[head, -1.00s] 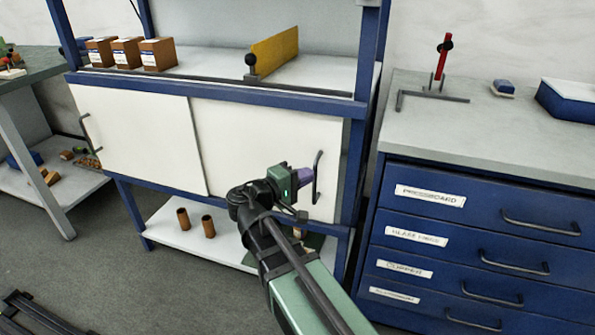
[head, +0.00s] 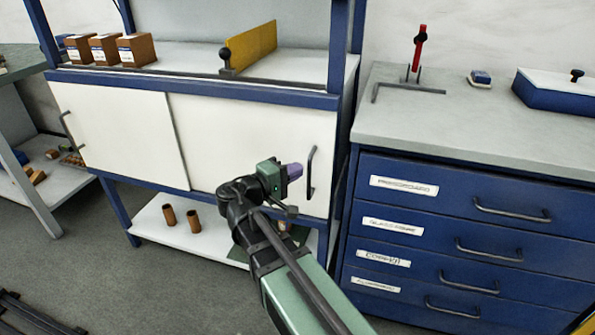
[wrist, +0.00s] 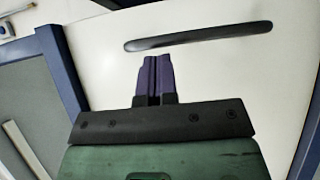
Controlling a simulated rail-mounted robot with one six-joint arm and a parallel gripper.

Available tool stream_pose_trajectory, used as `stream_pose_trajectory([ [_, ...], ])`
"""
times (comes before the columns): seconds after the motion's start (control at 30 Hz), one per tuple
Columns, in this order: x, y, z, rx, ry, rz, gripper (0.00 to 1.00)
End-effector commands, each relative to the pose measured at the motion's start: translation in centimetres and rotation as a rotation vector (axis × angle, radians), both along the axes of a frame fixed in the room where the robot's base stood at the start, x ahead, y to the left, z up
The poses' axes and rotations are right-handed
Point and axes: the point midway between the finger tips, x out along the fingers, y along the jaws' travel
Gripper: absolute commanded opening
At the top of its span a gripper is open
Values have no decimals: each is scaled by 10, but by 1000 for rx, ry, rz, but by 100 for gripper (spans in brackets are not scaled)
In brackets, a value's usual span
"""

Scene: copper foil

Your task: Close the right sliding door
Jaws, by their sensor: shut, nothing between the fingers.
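The right sliding door (head: 225,135) is a white panel in the blue cabinet. It sits beside and partly behind the left white door (head: 120,130). Its dark upright handle (head: 311,175) is near its right edge, close to the blue post. It also shows in the wrist view as a dark bar (wrist: 200,37) across the white panel. My gripper (head: 300,171) has purple fingers, just left of the handle in the head view. In the wrist view the fingers (wrist: 154,60) are together and empty, with their tips apart from the bar in the picture. Contact cannot be told.
A blue drawer unit (head: 450,225) stands close on the right. Above the doors are brown boxes (head: 105,48) and a yellow plate (head: 250,48) on the cabinet shelf. Below is a white shelf (head: 160,228) with two copper-coloured cylinders. The left door's handle (head: 70,130) sticks out.

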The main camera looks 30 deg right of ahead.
Motion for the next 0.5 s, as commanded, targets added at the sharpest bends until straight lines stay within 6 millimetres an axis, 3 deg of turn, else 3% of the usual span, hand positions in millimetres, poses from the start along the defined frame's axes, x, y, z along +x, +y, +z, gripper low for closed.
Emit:
stream_pose_trajectory([
  [0.1, 11, 18, 1, -1, 0, -1, 0],
  [0.3, -6, 76, 1, -1, 0, 2, 0],
  [0.5, -14, 108, 1, -1, 0, -1, 0],
])
